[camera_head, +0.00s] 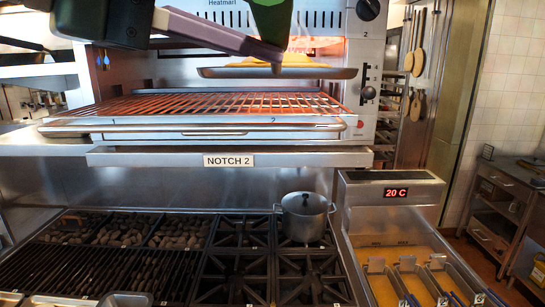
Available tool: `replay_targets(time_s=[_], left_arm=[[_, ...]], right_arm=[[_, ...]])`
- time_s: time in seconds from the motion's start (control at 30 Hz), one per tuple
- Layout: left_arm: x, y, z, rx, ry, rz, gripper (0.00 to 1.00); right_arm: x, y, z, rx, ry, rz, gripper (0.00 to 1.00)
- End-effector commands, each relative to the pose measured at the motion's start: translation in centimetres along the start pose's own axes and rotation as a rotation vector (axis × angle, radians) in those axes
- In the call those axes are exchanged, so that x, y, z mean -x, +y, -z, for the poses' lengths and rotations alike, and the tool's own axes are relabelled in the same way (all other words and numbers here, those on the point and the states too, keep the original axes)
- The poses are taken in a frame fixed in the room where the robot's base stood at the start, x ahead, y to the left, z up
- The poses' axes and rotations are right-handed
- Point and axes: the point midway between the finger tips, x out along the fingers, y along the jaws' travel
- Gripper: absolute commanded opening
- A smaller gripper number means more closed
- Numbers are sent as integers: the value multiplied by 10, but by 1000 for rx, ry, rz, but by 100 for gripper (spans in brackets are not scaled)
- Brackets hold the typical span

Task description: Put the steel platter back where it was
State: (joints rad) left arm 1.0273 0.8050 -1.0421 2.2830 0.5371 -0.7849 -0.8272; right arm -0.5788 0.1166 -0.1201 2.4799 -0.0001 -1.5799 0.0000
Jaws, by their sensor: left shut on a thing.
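The steel platter (325,73) is a shallow grey tray in the upper middle of the head view, level above the grill rack. Something yellow (300,61) shows on it, partly hidden by my fingers. My left gripper (276,58) comes in from the upper left, with one purple finger and one green finger meeting at the platter. It is shut on the platter; the exact grip point is hard to make out. The salamander grill (330,45) glows orange behind the platter. Its wire rack (200,104) is pulled forward beneath, and I see no item on it. My right gripper is not in view.
A label reading NOTCH 2 (229,160) is on the steel ledge below the rack. A steel pot (304,218) stands on the burners. A char grill (95,265) is at lower left. A fryer (395,245) reading 20 C, with several baskets, is at lower right.

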Motion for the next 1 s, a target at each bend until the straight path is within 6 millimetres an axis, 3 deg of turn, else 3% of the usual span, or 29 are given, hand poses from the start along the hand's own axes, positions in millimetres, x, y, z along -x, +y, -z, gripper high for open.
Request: replay_targets(time_s=[0.47,0.67,1.0], left_arm=[[30,48,-1,-22,126,17,0],[61,77,-11,-32,167,17,0],[130,121,-31,-40,170,12,0]], right_arm=[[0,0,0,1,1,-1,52],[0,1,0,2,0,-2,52],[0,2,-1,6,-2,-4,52]])
